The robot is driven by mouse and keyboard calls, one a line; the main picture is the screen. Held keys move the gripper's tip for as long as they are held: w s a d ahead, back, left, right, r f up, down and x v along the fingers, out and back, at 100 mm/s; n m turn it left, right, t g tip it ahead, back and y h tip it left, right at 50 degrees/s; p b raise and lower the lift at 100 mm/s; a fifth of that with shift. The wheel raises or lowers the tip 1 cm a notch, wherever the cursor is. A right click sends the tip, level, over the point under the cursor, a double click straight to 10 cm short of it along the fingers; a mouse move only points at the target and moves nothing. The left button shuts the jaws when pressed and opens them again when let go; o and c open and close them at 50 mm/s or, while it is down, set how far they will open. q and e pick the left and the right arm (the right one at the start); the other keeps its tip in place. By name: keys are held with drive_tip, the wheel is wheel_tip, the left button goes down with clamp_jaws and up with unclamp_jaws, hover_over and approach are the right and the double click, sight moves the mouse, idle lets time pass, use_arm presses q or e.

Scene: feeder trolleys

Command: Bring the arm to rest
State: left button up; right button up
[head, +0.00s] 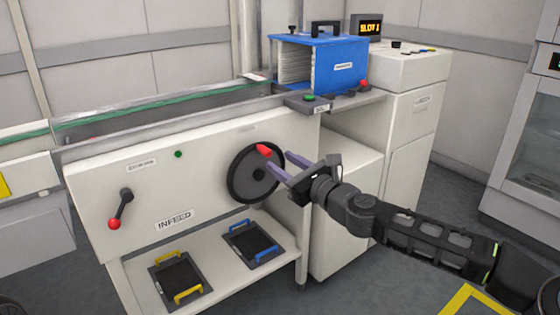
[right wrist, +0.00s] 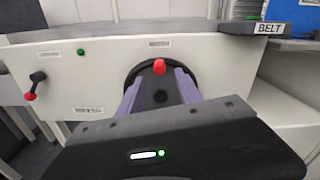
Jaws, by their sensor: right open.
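My right gripper (head: 277,162) is open, with its two purple fingers pointing at the black handwheel on the front of the white infeed machine. The handwheel (head: 240,185) has a red knob (head: 263,150) at its upper right in the head view. In the right wrist view the red knob (right wrist: 159,66) shows above and between the open fingers (right wrist: 158,90), and nothing is held. Whether the fingers touch the wheel cannot be told. My right arm (head: 425,235) reaches in from the lower right. My left gripper is not in view.
A lever with a red ball (head: 114,223) sits left on the infeed panel (head: 200,160). Two black trays (head: 180,280) with yellow and blue handles lie on the lower shelf. Floor right of the cabinet is clear.

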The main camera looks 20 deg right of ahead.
drive_tip(key=s+a+f+n+g, duration=0.35)
drive_tip(key=s+f+n, duration=0.2)
drive_tip(key=f, duration=0.65)
drive_tip(key=s+a+f+n+g, duration=0.2)
drive_tip(key=s+a+f+n, duration=0.3)
drive_tip(key=f, duration=0.7)
drive_tip(key=s+a+f+n+g, duration=0.35)
drive_tip(key=f+n, duration=0.35)
drive_tip(key=f, duration=0.5)
drive_tip(key=s+d+f+n+g+h, duration=0.1)
drive_tip(key=s+f+n+g, duration=0.25)
drive_tip(key=s+f, duration=0.65)
drive_tip(key=s+d+f+n+g+h, duration=0.1)
drive_tip(key=s+f+n+g+h, duration=0.35)
drive_tip(key=s, duration=1.05)
drive_tip(key=a+r+n+t+y+p, duration=0.1)
drive_tip(key=a+r+n+y+p, duration=0.1)
drive_tip(key=r+p, duration=2.2)
drive_tip(key=a+y+p, duration=0.1)
drive_tip(key=p, duration=0.1)
drive_tip(key=shift+s+r+p, duration=0.3)
drive_tip(key=shift+s+r, duration=0.05)
drive_tip(key=shift+s, duration=0.05)
